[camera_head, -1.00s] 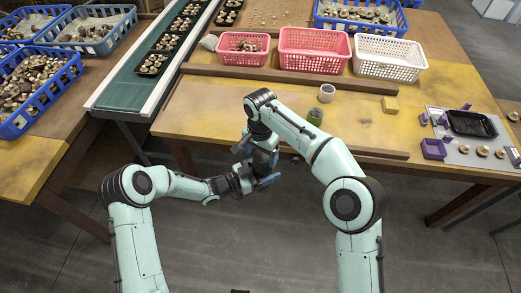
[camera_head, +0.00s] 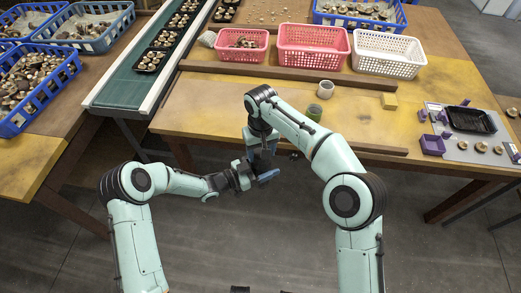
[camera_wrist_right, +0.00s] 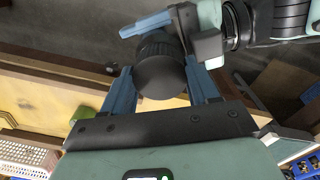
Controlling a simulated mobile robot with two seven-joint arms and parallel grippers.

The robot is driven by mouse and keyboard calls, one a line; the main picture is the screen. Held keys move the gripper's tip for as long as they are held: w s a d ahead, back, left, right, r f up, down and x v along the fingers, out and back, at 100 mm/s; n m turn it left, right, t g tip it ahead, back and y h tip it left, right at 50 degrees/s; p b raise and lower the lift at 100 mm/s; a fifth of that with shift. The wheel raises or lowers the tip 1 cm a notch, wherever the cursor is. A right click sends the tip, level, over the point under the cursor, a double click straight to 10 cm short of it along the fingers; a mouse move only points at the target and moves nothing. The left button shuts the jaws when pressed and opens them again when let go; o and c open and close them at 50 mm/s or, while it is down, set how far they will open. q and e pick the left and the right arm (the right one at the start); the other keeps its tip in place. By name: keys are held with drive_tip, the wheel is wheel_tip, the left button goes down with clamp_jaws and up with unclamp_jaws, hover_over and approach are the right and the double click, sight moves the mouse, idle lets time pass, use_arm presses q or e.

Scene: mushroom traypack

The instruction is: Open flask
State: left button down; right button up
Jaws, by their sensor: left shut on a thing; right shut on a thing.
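The flask (camera_wrist_right: 162,77) shows in the right wrist view as a dark, round-ended cylinder. My right gripper (camera_wrist_right: 159,68) has its two blue fingers on either side of the near part of the flask, shut on it. My left gripper (camera_wrist_right: 168,28) comes in from the upper right in that view and is shut on the far part of the flask. In the head view, my left gripper (camera_head: 262,175) and my right gripper (camera_head: 258,150) meet in front of the table edge. There the flask is mostly hidden between them, and I cannot tell whether it is open.
The wooden table (camera_head: 200,115) lies beyond the grippers. Pink baskets (camera_head: 313,48) and a white basket (camera_head: 388,57) stand behind. The floor below the grippers is clear.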

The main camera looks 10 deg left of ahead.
drive_tip(key=n, duration=0.6)
drive_tip(key=shift+s+a+r+n, duration=0.1)
drive_tip(key=shift+a+r+n, duration=0.05)
drive_tip(key=shift+a+n, duration=0.2)
drive_tip(key=n, duration=0.6)
drive_tip(key=shift+d+n, duration=0.1)
drive_tip(key=shift+n, duration=0.15)
drive_tip(key=n, duration=0.6)
drive_tip(key=shift+w, duration=0.2)
drive_tip(key=n, duration=0.6)
drive_tip(key=shift+w+n, duration=0.1)
drive_tip(key=shift+n, duration=0.3)
drive_tip(key=shift+d, duration=0.1)
drive_tip(key=shift+r, duration=0.15)
drive_tip(key=shift+r, duration=1.1)
